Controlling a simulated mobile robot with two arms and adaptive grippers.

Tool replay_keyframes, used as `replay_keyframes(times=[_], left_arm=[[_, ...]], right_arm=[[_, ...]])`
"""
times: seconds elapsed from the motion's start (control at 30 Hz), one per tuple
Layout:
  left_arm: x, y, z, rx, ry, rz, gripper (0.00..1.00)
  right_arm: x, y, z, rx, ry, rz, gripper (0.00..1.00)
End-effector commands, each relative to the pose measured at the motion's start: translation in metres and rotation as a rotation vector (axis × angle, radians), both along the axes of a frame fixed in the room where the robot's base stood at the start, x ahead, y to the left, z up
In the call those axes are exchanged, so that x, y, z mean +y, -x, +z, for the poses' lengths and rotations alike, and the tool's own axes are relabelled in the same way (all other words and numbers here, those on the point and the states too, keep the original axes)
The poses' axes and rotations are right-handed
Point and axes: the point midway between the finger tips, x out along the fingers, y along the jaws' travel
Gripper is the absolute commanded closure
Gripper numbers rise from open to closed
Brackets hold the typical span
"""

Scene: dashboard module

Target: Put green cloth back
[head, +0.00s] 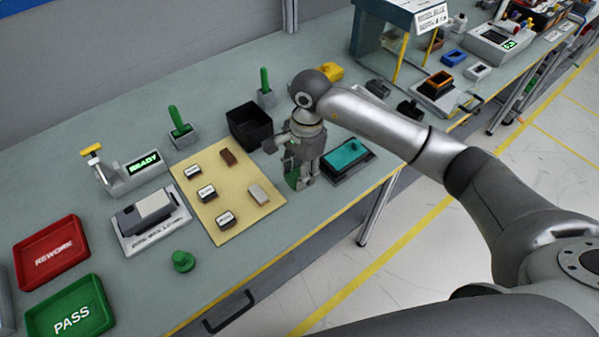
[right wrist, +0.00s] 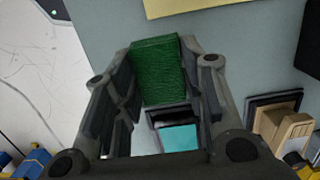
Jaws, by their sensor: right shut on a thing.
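The green cloth (right wrist: 158,68) is a thick, rough-textured green block between the fingers of my right gripper (right wrist: 155,95) in the right wrist view. In the head view, my right gripper (head: 299,180) points down over the bench, just right of the tan mat, and is shut on the cloth (head: 291,178). The fingers partly hide the cloth there. I cannot tell whether its lower edge touches the bench. A dark tray (head: 340,178) with a teal piece (head: 348,155) lies just right of the gripper. My left gripper is not in view.
The tan mat (head: 238,215) holds several small blocks. A black open bin (head: 249,128) stands behind the gripper, near a green-handled tool (head: 265,82). A red REWORK tray (head: 50,255) and green PASS tray (head: 70,312) lie at left. The bench's front edge is close.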

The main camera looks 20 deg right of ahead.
Motion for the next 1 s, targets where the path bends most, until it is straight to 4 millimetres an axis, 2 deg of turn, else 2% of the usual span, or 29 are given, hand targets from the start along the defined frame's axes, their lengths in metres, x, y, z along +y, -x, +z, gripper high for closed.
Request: replay_keyframes(times=[0.27,0.47,0.9,0.93,1.0], left_arm=[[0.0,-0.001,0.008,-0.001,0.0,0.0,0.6],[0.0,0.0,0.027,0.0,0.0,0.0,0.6],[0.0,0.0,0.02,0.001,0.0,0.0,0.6],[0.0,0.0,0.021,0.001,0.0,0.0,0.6],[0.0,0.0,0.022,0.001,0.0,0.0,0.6]], right_arm=[[-0.005,-0.015,-0.018,0.0,-0.001,-0.001,0.84],[-0.005,-0.014,-0.043,0.004,-0.002,0.0,0.84],[-0.006,-0.015,-0.054,-0.001,0.0,0.001,0.84],[-0.006,-0.015,-0.054,-0.001,0.0,0.001,0.6],[-0.006,-0.015,-0.053,0.0,-0.001,0.001,0.51]])
